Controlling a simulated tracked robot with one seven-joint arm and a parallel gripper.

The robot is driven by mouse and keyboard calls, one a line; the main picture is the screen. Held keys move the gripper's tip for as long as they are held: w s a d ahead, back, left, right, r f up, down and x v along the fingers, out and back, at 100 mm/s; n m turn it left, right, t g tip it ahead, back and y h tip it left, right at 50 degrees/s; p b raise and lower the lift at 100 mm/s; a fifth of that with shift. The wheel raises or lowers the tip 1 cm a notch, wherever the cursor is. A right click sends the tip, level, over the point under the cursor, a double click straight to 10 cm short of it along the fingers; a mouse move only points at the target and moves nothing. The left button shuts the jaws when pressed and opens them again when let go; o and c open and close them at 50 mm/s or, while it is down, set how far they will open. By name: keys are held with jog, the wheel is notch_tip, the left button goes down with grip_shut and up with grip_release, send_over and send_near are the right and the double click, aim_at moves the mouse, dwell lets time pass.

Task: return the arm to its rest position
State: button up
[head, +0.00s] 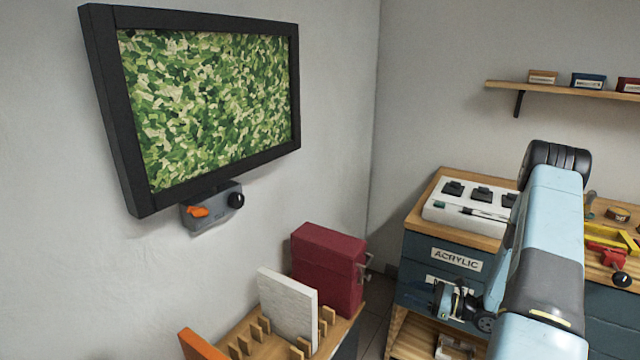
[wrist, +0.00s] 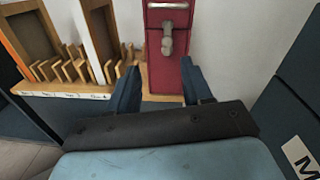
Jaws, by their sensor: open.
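My arm (head: 545,240) is raised and bent at the right of the head view, in front of the drawer cabinet. In the wrist view my gripper (wrist: 160,68) shows two dark blue fingers, spread apart with nothing between them. Beyond the fingers stands a dark red case (wrist: 166,82) with a metal handle and latch; the fingers appear apart from it. The case also shows in the head view (head: 325,268), upright beside the wooden rack. The fingers are hard to make out in the head view.
A slotted wooden rack (head: 256,342) holds a white panel (head: 287,310). A framed green picture (head: 215,105) hangs on the left wall above a grey box (head: 212,208). A shelf (head: 560,90) is at upper right.

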jog(key=s+a+r+n+g+h, duration=0.1)
jog(key=s+a+r+n+g, duration=0.25)
jog(key=r, duration=0.45)
jog(key=s+a+r+n+g+h, duration=0.25)
jog(key=a+r+n, duration=0.2)
jog(key=r, duration=0.35)
jog(key=s+a+r+n+g+h, duration=0.1)
jog(key=s+a+r+n+g, duration=0.3)
jog(key=r, duration=0.4)
jog(key=s+d+r+n+t+h, duration=0.1)
jog(key=s+r+n+t+h, duration=0.5)
jog(key=s+r, duration=1.1)
jog(key=shift+s+d+r+n+h, duration=0.35)
jog(key=shift+r+n+h, duration=0.3)
jog(key=shift+n+h, duration=1.6)
jog(key=shift+a, duration=0.1)
